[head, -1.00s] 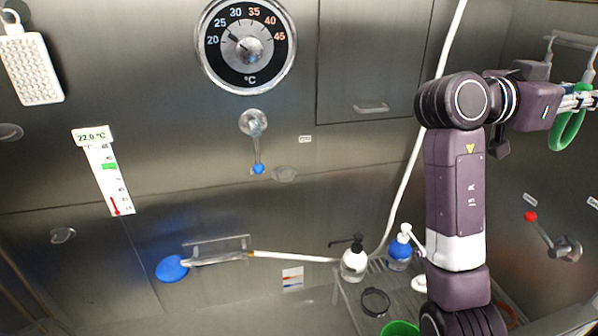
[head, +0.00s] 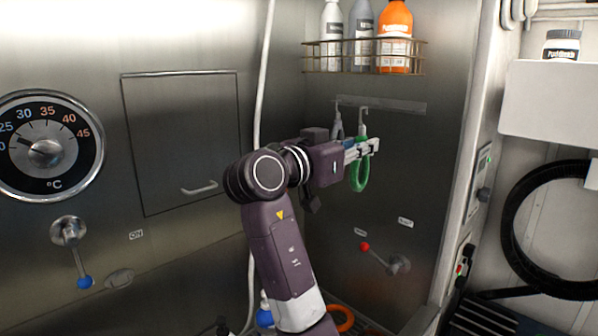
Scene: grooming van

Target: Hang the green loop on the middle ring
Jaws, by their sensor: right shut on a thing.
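My right gripper (head: 367,148) is shut on the green loop (head: 360,176), whose lower part hangs below the fingers. The gripper is in front of the right-hand steel wall, just under a grey wall rail (head: 395,106). Two metal hangers show below the rail, one on the left (head: 338,125) and one close above the gripper (head: 362,120). I cannot tell which is the middle ring, or whether the loop touches one; the gripper hides part of this area. My left gripper is not in view.
A wire shelf (head: 340,70) with several bottles is above the rail. A red-tipped lever (head: 380,257) sticks out of the wall below the loop. An orange ring (head: 340,318) lies low behind my arm. A black hose (head: 515,240) hangs at the right.

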